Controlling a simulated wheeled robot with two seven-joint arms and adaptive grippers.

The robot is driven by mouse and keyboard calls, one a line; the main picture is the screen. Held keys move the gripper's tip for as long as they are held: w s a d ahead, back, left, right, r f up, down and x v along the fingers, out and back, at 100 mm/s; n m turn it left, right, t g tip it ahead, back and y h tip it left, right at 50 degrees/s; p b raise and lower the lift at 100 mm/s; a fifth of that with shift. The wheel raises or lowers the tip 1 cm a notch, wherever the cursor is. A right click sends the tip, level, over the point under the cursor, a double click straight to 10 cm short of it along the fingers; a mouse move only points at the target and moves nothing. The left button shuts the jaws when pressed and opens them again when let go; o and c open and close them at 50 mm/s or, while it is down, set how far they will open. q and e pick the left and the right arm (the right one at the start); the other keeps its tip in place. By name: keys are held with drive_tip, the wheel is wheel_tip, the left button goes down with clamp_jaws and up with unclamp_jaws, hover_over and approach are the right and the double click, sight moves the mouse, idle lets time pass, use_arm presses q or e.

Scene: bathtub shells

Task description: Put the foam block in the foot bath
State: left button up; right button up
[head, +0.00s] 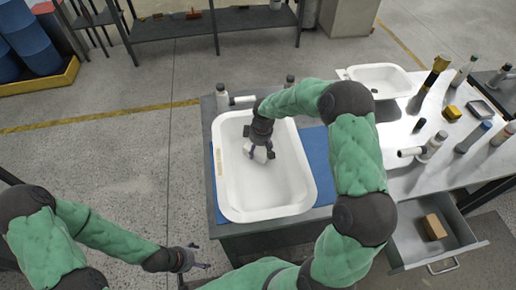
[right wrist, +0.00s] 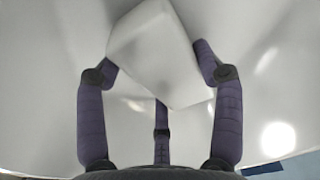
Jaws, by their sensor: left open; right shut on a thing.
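A white foam block (head: 259,156) is held by my right gripper (head: 262,148) inside the outline of a large white tub (head: 303,190). In the right wrist view the block (right wrist: 155,50) sits tilted between the purple fingers, with the pale tub surface (right wrist: 50,60) behind it. I cannot tell if the block touches the tub floor. A smaller white basin (head: 407,87) stands at the back right; no label shows which of the two is the foot bath. My left gripper (head: 197,264) is open and empty, low and left of the bench.
The tub stands on a blue mat (head: 321,160) on a grey bench. An open drawer (head: 405,243) holds a brown block (head: 433,226).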

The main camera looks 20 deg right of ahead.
sight(261, 149)
drive_tip(key=shift+f, duration=0.2)
drive_tip(key=o, duration=0.8)
drive_tip(key=shift+c, duration=0.2)
drive_tip(key=shift+r, duration=0.15)
drive_tip(key=shift+r, duration=0.3)
wheel_tip(261, 149, up, 12)
drive_tip(key=s+p, duration=0.1)
drive_tip(key=p, duration=0.2)
drive_tip(key=shift+s+d+f, duration=0.15)
drive_tip(key=shift+d+f, duration=0.1)
drive_tip(key=shift+d, duration=0.1)
